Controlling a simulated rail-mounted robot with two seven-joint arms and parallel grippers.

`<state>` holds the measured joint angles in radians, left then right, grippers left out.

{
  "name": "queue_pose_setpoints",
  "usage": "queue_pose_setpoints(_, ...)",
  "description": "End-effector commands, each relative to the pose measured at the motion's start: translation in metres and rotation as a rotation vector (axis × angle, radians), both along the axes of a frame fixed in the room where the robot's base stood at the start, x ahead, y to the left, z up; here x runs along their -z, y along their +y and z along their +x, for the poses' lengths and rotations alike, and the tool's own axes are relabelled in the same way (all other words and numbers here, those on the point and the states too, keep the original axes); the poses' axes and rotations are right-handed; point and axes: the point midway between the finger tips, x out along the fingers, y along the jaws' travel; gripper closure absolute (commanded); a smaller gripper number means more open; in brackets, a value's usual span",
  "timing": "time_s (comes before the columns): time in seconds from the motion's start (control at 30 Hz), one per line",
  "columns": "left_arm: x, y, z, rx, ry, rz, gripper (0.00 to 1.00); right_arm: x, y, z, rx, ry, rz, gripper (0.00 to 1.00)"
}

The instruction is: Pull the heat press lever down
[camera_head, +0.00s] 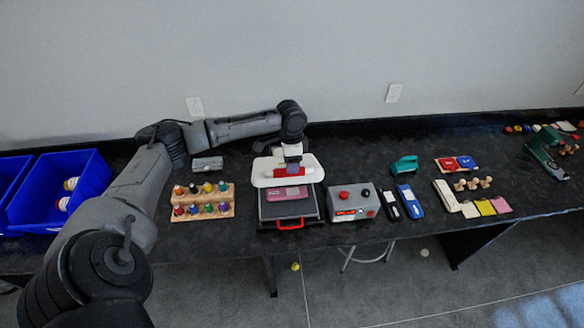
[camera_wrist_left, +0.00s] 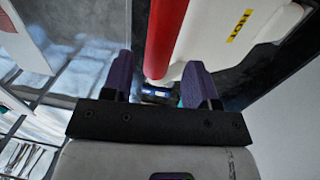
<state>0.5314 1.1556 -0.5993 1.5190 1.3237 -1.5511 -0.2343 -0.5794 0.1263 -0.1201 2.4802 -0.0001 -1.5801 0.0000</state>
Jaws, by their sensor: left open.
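The heat press (camera_head: 262,176) stands on the black bench in the middle of the head view, with a white upper part over a dark lower plate. In the left wrist view a red bar (camera_wrist_left: 165,38), which looks like the lever, runs down between my two dark fingers. The white press body with a yellow label (camera_wrist_left: 241,24) is beside it. My left gripper (camera_head: 292,162) is above the press in the head view and covers part of its top. In the wrist view its fingers (camera_wrist_left: 160,82) are apart, with the bar's end between them; contact cannot be told.
A wooden rack of colored bottles (camera_head: 203,201) stands left of the press. A grey control box (camera_head: 355,202) with red knobs is close on its right. A red handle (camera_head: 290,226) sticks out at the front. Blue bins (camera_head: 88,172) are at the far left.

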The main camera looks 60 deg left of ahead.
Motion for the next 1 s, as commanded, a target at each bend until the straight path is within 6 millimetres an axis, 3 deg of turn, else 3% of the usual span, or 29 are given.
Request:
queue_pose_setpoints(0.3, 0.031, -0.003, -0.002, 0.000, 0.001, 0.000, 0.46, -0.005, 0.002, 0.000, 0.004, 0.000, 0.005, 0.57)
queue_pose_setpoints(0.7, 0.036, -0.004, -0.002, 0.001, 0.001, 0.000, 0.46, -0.005, 0.003, 0.000, 0.007, 0.000, 0.010, 0.57)
queue_pose_setpoints(1.0, 0.036, -0.004, -0.002, 0.001, 0.001, 0.000, 0.73, -0.005, 0.002, 0.000, 0.005, 0.000, 0.008, 0.57)
